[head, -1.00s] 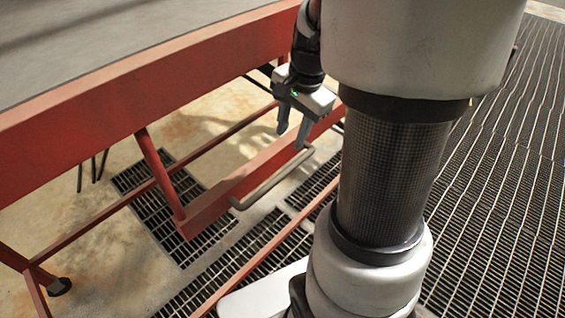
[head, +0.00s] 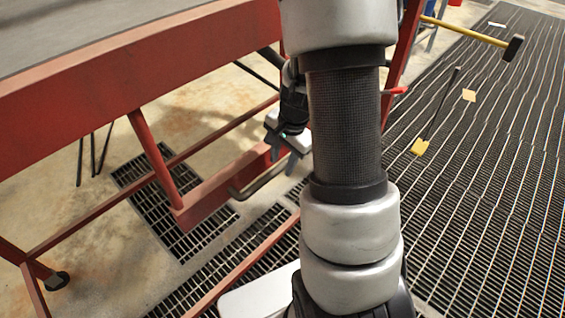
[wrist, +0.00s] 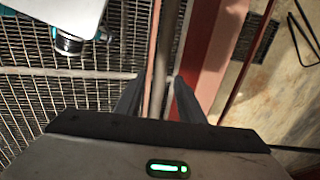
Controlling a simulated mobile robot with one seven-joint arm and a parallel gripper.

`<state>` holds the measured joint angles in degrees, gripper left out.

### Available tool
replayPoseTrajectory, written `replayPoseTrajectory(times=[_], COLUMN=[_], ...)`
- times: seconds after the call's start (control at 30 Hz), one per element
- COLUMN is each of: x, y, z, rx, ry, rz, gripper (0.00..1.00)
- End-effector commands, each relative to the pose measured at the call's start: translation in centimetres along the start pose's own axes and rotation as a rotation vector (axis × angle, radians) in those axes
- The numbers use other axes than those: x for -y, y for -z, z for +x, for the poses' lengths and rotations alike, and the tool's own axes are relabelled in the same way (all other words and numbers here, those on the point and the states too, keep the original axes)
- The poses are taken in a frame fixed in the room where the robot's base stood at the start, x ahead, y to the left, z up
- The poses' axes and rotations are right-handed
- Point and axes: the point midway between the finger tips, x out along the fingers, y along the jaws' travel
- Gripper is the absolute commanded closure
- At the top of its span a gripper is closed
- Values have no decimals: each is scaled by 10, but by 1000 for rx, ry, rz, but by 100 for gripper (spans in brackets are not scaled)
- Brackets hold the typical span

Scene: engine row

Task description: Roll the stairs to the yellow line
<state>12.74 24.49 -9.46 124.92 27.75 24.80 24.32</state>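The red stairs (head: 130,72) fill the left of the head view, with a grey top and a dark caster (head: 57,281) at lower left. A grey bar handle (head: 258,184) sticks out along a low red beam (head: 215,197). My gripper (head: 280,158) is at the far right end of this bar, partly hidden by my arm. In the wrist view, my gripper (wrist: 158,92) has its fingers apart, with the grey bar (wrist: 161,60) running between them. Whether the fingers touch it is unclear. I see no yellow line.
Dark floor grating (head: 490,190) spreads to the right, mostly clear. A hammer with a yellow handle (head: 465,31) juts out at upper right. A red lever (head: 396,90) shows beside my arm.

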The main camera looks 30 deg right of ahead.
Motion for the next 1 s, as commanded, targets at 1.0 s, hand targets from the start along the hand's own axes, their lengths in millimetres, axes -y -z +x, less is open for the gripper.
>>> replayPoseTrajectory(times=[1.0], x=[0], y=[37], z=[2], rx=[-13], ry=[3], rz=[3], gripper=[100])
